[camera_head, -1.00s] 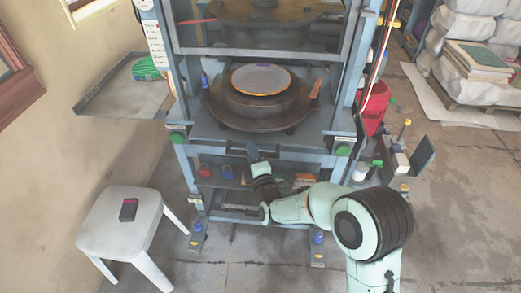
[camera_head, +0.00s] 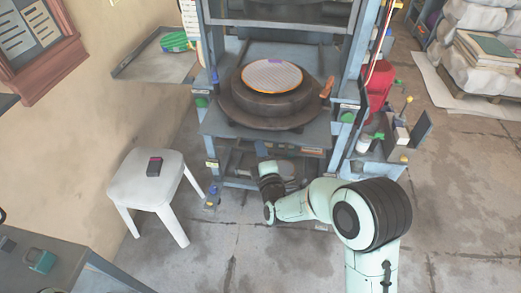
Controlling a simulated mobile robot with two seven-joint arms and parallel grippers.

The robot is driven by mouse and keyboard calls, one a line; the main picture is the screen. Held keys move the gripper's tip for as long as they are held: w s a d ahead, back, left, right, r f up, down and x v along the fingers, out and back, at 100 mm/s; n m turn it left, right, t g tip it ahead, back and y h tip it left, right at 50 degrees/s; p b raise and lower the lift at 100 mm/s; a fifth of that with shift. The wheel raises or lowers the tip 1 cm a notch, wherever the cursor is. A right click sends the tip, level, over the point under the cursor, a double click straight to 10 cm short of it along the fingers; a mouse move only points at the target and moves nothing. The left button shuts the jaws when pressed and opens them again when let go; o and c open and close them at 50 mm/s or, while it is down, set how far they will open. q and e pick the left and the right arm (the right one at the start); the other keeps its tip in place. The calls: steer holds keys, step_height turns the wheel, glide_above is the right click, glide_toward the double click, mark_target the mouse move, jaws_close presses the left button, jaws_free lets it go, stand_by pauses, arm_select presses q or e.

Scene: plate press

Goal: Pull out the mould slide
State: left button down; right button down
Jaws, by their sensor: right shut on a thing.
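The mould slide (camera_head: 215,127) is a grey-blue flat plate sticking out from the front of the press, past its uprights. A dark round mould (camera_head: 268,108) sits on it, topped by a pale mesh disc with an orange rim (camera_head: 272,76). My right gripper (camera_head: 261,149) is at the slide's front edge, low and near its middle. It is shut on the slide's front, though the slide's edge and my wrist hide the exact grip. My left gripper is not in view.
A white stool (camera_head: 150,185) with a dark box stands left of the press. A grey bench (camera_head: 75,275) is at the lower left. A side stand with levers (camera_head: 395,135) is at the right. Open floor lies in front.

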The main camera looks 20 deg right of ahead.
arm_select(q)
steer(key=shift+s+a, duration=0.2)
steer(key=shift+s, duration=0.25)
arm_select(e)
steer(key=shift+s+a, duration=0.2)
steer(key=shift+s, duration=0.15)
steer(key=c, duration=1.4)
jaws_free()
